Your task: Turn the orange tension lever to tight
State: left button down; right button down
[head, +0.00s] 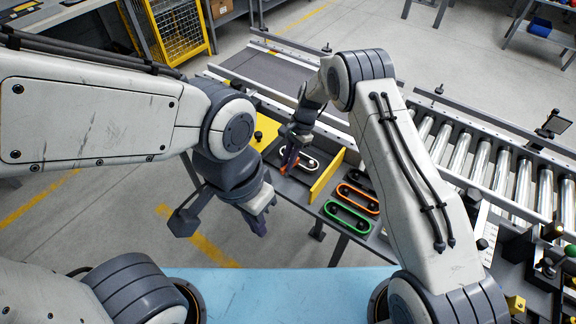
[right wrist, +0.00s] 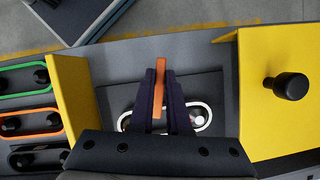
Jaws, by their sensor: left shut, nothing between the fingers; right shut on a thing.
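The orange tension lever (right wrist: 160,88) stands between the two fingers of my right gripper (right wrist: 162,90) in the right wrist view. The fingers are closed on it from both sides. In the head view the lever (head: 291,158) shows as a small orange piece by the right gripper (head: 289,152). A white oval loop (right wrist: 199,118) lies around the lever's base, partly hidden by the fingers. My left gripper (head: 262,222) is shut and empty, hanging in front of the bench at lower left of the lever. I cannot read any tight mark.
Green (head: 347,213) and orange (head: 358,198) oval loops lie on the bench to the right. A yellow plate with a black knob (right wrist: 287,86) is beside the bay. A roller conveyor (head: 490,165) runs behind.

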jog(key=shift+n+g+h+b, duration=0.3)
jog(key=shift+n+b, duration=0.35)
jog(key=shift+n, duration=0.45)
jog(key=c, duration=0.9)
grip_release()
jog(key=shift+b+v, duration=0.75)
jog(key=shift+v, duration=4.5)
jog(key=shift+a+r, duration=0.1)
